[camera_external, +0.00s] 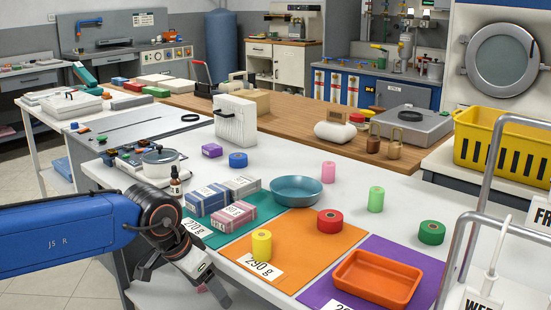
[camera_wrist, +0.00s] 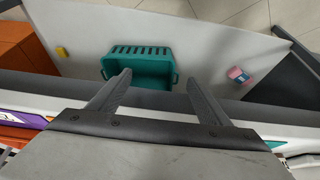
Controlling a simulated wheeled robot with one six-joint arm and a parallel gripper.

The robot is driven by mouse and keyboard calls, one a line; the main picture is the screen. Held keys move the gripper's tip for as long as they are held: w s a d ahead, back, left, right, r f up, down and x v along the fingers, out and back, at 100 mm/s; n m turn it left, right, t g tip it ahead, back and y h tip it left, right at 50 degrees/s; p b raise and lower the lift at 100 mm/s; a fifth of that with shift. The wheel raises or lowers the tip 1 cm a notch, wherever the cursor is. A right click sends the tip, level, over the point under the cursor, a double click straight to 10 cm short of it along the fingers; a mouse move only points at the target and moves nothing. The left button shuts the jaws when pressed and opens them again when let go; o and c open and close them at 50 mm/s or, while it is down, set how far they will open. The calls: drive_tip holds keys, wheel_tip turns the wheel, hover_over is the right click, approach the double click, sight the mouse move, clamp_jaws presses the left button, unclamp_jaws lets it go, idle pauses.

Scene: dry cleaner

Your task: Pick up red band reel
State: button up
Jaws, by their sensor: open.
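A red band reel (camera_external: 330,220) lies flat on the orange mat (camera_external: 320,253) on the white table in the outside view. My gripper (camera_external: 214,294) is at the table's front edge, left of the reel and well apart from it, pointing down. In the wrist view my gripper (camera_wrist: 157,85) has its two fingers spread apart with nothing between them. Below them show a teal crate (camera_wrist: 138,68) and the lower shelf. The red reel is out of the wrist view.
A yellow reel (camera_external: 262,244) stands on the orange mat left of the red one. A teal bowl (camera_external: 296,190) sits behind. An orange tray (camera_external: 376,278) is on the purple mat at right. Green (camera_external: 431,232) and blue (camera_external: 238,160) reels lie nearby. Boxes (camera_external: 207,199) crowd the left mat.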

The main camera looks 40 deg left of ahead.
wheel_tip(320, 180, up, 31)
drive_tip(key=w+d+r+n+g, duration=0.25)
drive_tip(key=w+n, duration=0.65)
drive_tip(key=w, duration=0.7)
drive_tip(key=n+g, duration=0.2)
drive_tip(key=n, duration=0.8)
hover_over(331, 215)
drive_tip(key=shift+f, duration=1.2)
drive_tip(key=f, duration=1.5)
drive_tip(key=shift+s+a+f, duration=0.15)
drive_tip(key=shift+s+f, duration=0.2)
drive_tip(key=shift+w+d+f, duration=0.1)
drive_tip(key=shift+w+f, duration=0.05)
drive_tip(key=shift+f, duration=1.5)
drive_tip(key=shift+w+d+f, duration=0.1)
drive_tip(key=shift+f, duration=1.55)
drive_tip(key=c, duration=1.2)
